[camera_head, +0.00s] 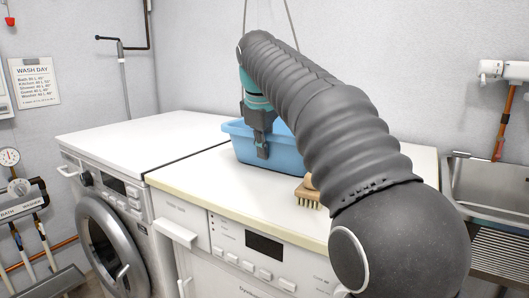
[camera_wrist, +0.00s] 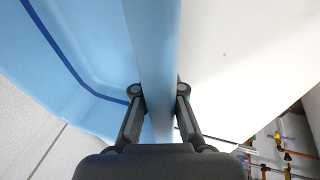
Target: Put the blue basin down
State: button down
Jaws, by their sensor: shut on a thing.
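The blue basin (camera_head: 273,150) is over the white top of the right-hand machine, partly hidden behind my arm. It looks upright, and its base looks at or very close to the worktop; I cannot tell whether it touches. In the wrist view its wall (camera_wrist: 158,60) runs between my gripper's fingers, with the inside of the basin (camera_wrist: 85,45) on the left. My gripper (camera_head: 262,150) is shut on the near rim of the basin, with one finger outside the wall. It also shows in the wrist view (camera_wrist: 157,92).
A metal sink (camera_head: 490,190) stands at right. The wall is close behind.

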jog(key=shift+f, duration=0.1)
jog(key=c, duration=1.3)
grip_release()
jog(key=shift+o, duration=0.2)
